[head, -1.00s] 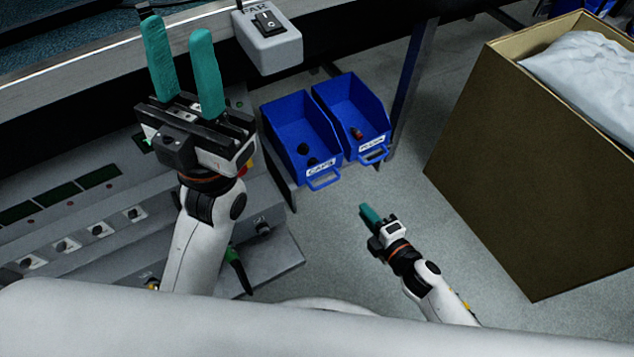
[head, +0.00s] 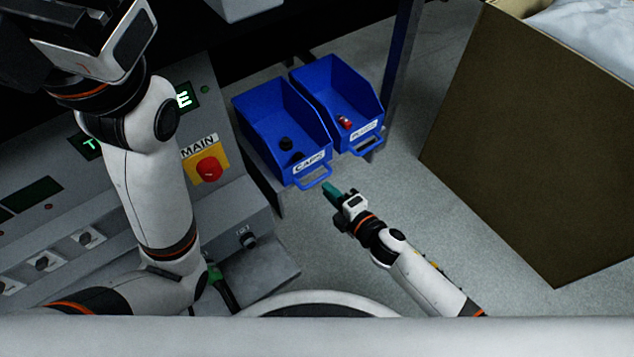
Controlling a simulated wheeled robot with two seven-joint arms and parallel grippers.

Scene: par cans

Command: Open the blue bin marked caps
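The blue bin marked CAPS (head: 258,110) stands in the upper middle of the head view. It has a white label, a blue loop handle (head: 316,180) at its front and a few small dark caps inside. My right gripper (head: 331,189) has its teal fingertips close to this handle, just below and right of it. I cannot tell whether they touch it or how far apart the fingers are. My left gripper (head: 92,38) is at the top left, away from the bin, and its fingers are cut off by the picture's top edge.
A second blue bin (head: 318,78) with red pieces stands right beside the caps bin. A grey console with a red button (head: 209,169) is at left. A large cardboard box (head: 535,150) stands at right. Grey floor is free between the bins and the box.

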